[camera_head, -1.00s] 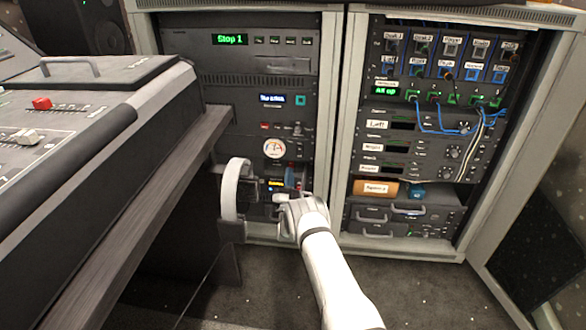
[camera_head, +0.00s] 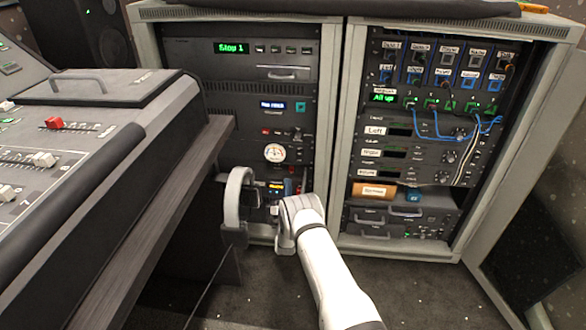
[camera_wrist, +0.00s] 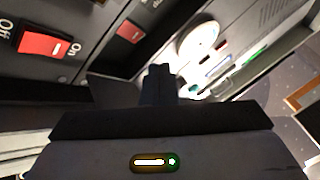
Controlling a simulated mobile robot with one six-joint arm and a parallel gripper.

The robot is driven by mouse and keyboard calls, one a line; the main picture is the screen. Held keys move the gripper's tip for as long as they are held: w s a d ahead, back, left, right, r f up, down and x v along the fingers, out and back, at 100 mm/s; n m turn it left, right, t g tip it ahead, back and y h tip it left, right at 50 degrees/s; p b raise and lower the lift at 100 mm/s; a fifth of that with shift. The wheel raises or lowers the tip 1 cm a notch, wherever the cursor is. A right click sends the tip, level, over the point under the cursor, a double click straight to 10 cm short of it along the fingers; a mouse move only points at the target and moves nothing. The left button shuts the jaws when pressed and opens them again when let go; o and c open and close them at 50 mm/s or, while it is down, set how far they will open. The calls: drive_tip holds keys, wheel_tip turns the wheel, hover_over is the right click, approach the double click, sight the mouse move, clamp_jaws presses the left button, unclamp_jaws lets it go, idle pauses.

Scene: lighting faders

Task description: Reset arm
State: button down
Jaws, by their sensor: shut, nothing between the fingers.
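My white arm reaches toward the lower part of the left equipment rack in the head view, in front of a small lit panel (camera_head: 276,187). Its wrist hides most of my gripper there. In the wrist view my dark gripper (camera_wrist: 158,72) is shut, with its fingers together and nothing held. A red rocker switch (camera_wrist: 45,44) marked Off and On is at the upper left of the wrist view, and a second red switch (camera_wrist: 129,31) is right of it. Both are apart from the fingertips in the picture. A round white dial (camera_wrist: 198,38) shows beyond the fingers.
The left rack (camera_head: 331,110) and right rack (camera_head: 457,252) stand side by side. A mixing desk (camera_head: 110,150) with a red fader (camera_head: 54,123) is at the left. Carpet (camera_head: 400,280) is clear in front.

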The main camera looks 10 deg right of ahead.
drive_tip(key=shift+s, duration=0.25)
